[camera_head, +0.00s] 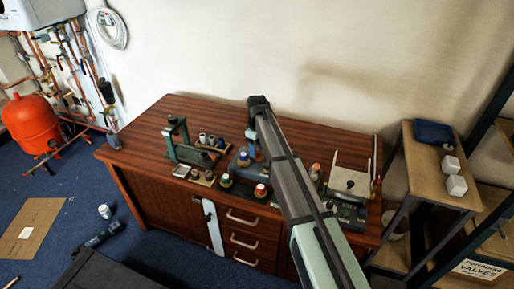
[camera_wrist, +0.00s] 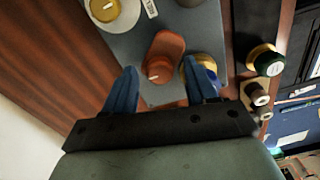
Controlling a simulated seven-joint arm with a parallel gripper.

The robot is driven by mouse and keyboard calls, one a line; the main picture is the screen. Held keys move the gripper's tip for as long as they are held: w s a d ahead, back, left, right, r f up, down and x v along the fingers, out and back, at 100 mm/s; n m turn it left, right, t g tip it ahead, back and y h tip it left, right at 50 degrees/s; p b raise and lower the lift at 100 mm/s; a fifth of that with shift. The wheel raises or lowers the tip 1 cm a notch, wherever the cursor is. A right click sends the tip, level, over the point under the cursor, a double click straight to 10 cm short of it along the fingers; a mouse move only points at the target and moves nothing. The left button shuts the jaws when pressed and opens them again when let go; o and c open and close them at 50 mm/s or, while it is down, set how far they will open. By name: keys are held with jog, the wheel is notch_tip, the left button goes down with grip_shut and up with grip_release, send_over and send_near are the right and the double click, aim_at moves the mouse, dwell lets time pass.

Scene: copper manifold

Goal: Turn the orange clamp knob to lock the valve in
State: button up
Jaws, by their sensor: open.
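The orange clamp knob (camera_wrist: 165,52) shows in the wrist view, elongated, with a small pale mark, above a grey fixture plate (camera_wrist: 135,45). My gripper (camera_wrist: 160,68) is open, with its blue fingers on either side of the knob's near end. Whether either finger touches the knob I cannot tell. A brass-yellow round part (camera_wrist: 207,65) is partly hidden behind the right finger. I cannot tell which part is the valve. In the head view my arm reaches over the bench, and the knob cannot be made out clearly.
A yellow knob on a pale disc (camera_wrist: 104,10) stands at the plate's upper left. A dark cap with a yellow rim (camera_wrist: 266,60) and small fittings (camera_wrist: 258,92) lie to the right.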

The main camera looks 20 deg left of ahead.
jog(key=shift+c, duration=0.5)
jog(key=c, duration=1)
jog(key=shift+o, duration=0.2)
jog(key=m, duration=0.4)
jog(key=shift+m, duration=0.4)
jog(key=m, duration=0.4)
jog(key=shift+m, duration=0.3)
jog(key=m, duration=0.4)
jog(key=shift+m, duration=2.3)
